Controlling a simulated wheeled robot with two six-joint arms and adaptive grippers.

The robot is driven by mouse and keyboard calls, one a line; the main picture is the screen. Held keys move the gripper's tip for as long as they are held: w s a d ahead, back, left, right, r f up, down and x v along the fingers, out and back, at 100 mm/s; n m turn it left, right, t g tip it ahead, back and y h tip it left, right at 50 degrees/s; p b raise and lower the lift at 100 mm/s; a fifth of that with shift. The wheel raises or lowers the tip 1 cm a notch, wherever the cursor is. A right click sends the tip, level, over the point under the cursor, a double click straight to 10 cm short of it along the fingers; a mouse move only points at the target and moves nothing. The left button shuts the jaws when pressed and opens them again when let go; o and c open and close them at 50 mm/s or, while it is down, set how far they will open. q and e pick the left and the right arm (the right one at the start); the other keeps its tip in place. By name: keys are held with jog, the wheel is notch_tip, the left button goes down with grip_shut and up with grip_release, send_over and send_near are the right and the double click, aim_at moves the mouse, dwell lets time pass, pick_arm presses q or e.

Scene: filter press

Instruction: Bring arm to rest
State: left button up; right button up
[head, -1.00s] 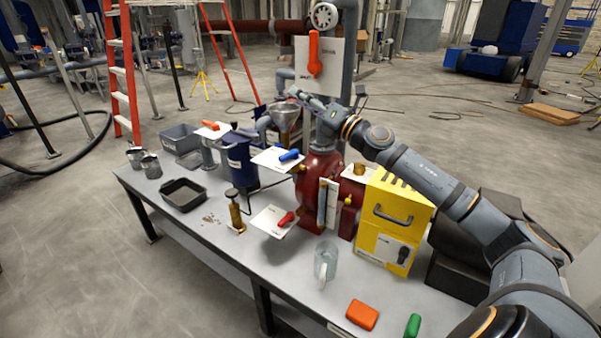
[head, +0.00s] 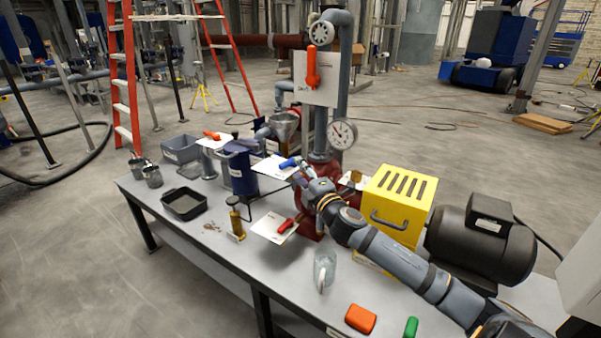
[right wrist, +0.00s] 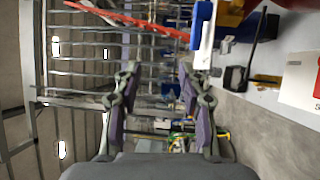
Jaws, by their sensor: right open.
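My right gripper (head: 302,174) is in the head view, low over the middle of the bench, right beside the blue handle (head: 289,162) on its white plate. Whether it touches the handle cannot be told. In the right wrist view its two fingers (right wrist: 158,95) stand wide apart with nothing held between them. My right arm reaches in from the lower right, across the front of the yellow box (head: 397,205) and the dark red pump body (head: 314,192), hiding parts of both. My left gripper is not in view.
A red handle (head: 286,226), a glass jug (head: 325,268), an orange block (head: 361,318) and a green piece (head: 411,327) are near the front. A gauge (head: 342,133), upright pipe and black motor (head: 480,243) stand behind. A black tray (head: 184,204) is at left.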

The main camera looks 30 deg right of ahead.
dwell(0.4)
